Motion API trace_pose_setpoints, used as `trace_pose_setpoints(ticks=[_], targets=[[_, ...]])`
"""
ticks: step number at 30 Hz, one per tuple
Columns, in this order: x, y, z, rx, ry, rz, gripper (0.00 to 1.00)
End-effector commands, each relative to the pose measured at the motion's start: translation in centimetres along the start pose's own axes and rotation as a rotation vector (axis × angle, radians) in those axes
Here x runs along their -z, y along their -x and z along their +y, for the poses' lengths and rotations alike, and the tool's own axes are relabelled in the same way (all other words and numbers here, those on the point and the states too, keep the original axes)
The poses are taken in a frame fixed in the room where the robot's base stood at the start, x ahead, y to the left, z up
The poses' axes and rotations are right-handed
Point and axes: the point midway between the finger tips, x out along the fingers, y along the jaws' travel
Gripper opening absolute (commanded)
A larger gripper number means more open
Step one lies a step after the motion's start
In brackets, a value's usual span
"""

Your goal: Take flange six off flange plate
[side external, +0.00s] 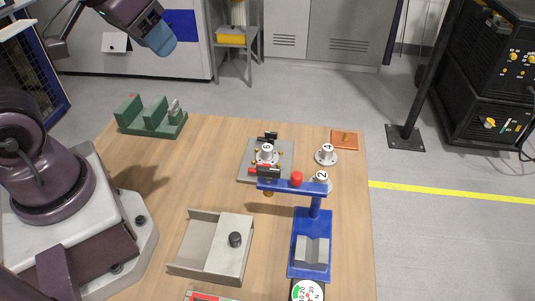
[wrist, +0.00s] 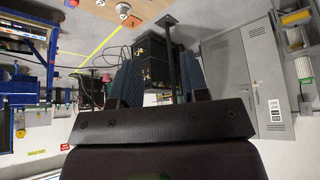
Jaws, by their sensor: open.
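In the side external view, a white flange (side external: 266,151) with a label that looks like a six sits upright on the grey flange plate (side external: 284,172). Black-handled clamps (side external: 267,172) stand at the plate's front and back edges; whether they press on the flange, I cannot tell. My gripper (side external: 160,42) is high at the upper left, far from the plate and touching nothing. In the wrist view my gripper (wrist: 156,80) shows two blue fingers spread apart with nothing between them. The flange plate is not clear in that view.
Flange four (side external: 326,157) and flange two (side external: 320,178) stand right of the plate, near an orange square base (side external: 345,139). A blue press (side external: 312,230) stands in front. A grey tray (side external: 192,244) and green fixture (side external: 152,118) stand left. The table's middle left is clear.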

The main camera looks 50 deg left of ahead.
Motion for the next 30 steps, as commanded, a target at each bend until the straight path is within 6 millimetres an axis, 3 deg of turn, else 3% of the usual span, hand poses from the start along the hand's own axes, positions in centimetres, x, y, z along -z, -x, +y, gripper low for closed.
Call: trace_pose_setpoints(ticks=[4,8,13,18,24,30], targets=[[1.9,-5.6,-2.9,0.107,0.271,0.01,0.41],[2.5,-10.8,-5.2,0.129,0.514,0.034,0.41],[1.2,-17.3,-6.9,0.058,0.851,0.029,0.41],[-1.6,-22.9,-6.8,-0.106,1.251,-0.042,0.41],[-4.9,-26.9,-4.5,-0.393,1.81,-0.224,0.41],[-6.0,-27.5,-1.9,-0.704,2.296,-0.466,0.41]])
